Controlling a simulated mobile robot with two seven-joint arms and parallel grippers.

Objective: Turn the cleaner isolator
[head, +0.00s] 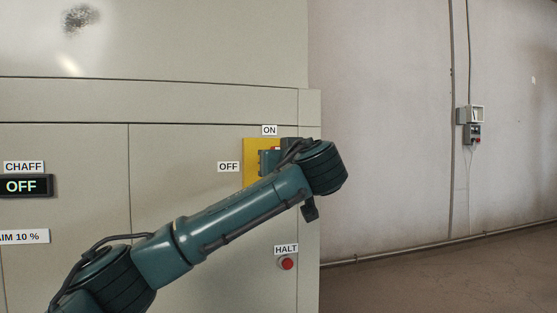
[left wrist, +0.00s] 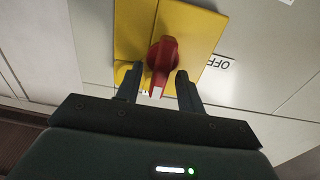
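The cleaner isolator is a red rotary handle (left wrist: 162,58) on a yellow plate (left wrist: 195,35), seen close up in the left wrist view. In the head view the yellow plate (head: 250,149) shows on the grey cabinet between the OFF and ON labels, mostly hidden by my left arm. My left gripper (left wrist: 159,78) is open, with one finger on each side of the handle's near end. Gaps show between the fingers and the handle. In the head view only a dark part of this gripper shows at the plate. My right gripper is in neither view.
A red HALT button (head: 287,264) sits on the cabinet below the isolator. A CHAFF display (head: 25,186) reading OFF is at the left. A grey switch box (head: 472,134) hangs on the wall at right. Floor is clear right of the cabinet.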

